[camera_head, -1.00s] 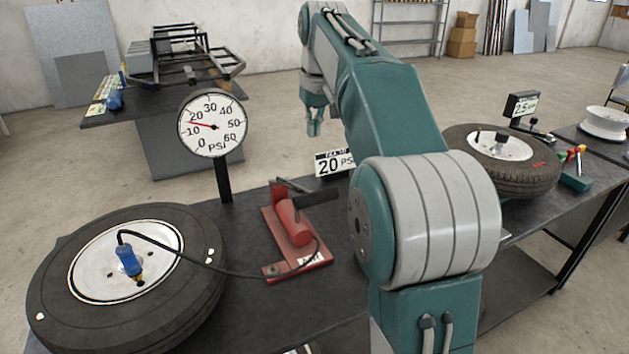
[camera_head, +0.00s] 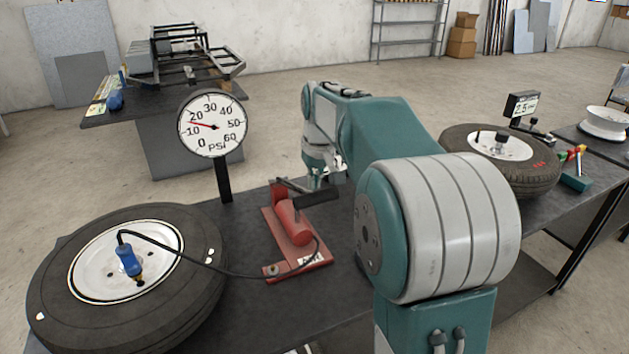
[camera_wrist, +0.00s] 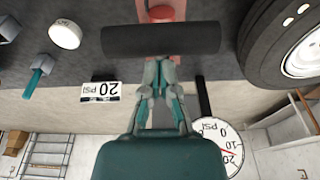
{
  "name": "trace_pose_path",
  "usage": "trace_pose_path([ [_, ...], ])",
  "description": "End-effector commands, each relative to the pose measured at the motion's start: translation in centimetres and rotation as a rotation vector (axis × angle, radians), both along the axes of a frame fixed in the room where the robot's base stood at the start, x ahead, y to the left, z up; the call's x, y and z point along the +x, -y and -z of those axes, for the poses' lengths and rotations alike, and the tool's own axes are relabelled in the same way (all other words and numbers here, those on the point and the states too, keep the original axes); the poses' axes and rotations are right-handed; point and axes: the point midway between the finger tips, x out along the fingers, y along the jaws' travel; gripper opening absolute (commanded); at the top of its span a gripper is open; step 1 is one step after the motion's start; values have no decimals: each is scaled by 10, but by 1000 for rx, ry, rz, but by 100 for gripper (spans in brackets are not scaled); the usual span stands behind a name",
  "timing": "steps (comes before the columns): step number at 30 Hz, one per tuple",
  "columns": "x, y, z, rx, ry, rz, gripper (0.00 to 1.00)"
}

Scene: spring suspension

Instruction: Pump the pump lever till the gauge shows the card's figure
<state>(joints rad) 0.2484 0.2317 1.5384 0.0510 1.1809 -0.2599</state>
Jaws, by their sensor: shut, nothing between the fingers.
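The red pump (camera_head: 292,222) stands on the bench with its black lever handle (camera_head: 317,199) reaching right. The handle spans the top of the wrist view (camera_wrist: 160,38). My gripper (camera_head: 322,184) is shut and empty, just beyond the handle. In the wrist view, its fingertips (camera_wrist: 161,62) are at the handle's edge; I cannot tell whether they touch. The round gauge (camera_head: 212,123) has its red needle between 10 and 20 PSI. It also shows partly in the wrist view (camera_wrist: 213,148). The card (camera_wrist: 100,92) reads 20 PSI; my arm hides it in the head view.
A hose runs from the pump to a blue fitting (camera_head: 129,262) on the left tyre (camera_head: 60,300). Another tyre (camera_head: 535,172), a small display (camera_head: 522,105) and tools lie at right. The gauge post (camera_head: 222,180) stands left of the pump.

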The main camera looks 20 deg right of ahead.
Motion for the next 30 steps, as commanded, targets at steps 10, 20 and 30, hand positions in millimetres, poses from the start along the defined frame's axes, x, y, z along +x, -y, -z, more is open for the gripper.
trace_pose_path([
  [10, -1, 0, 2, 1, 5, 0, 0],
  [20, -18, 0, 34, 1, 98, 1, 0],
  [30, -43, 0, 108, 3, 97, 0, 0],
])
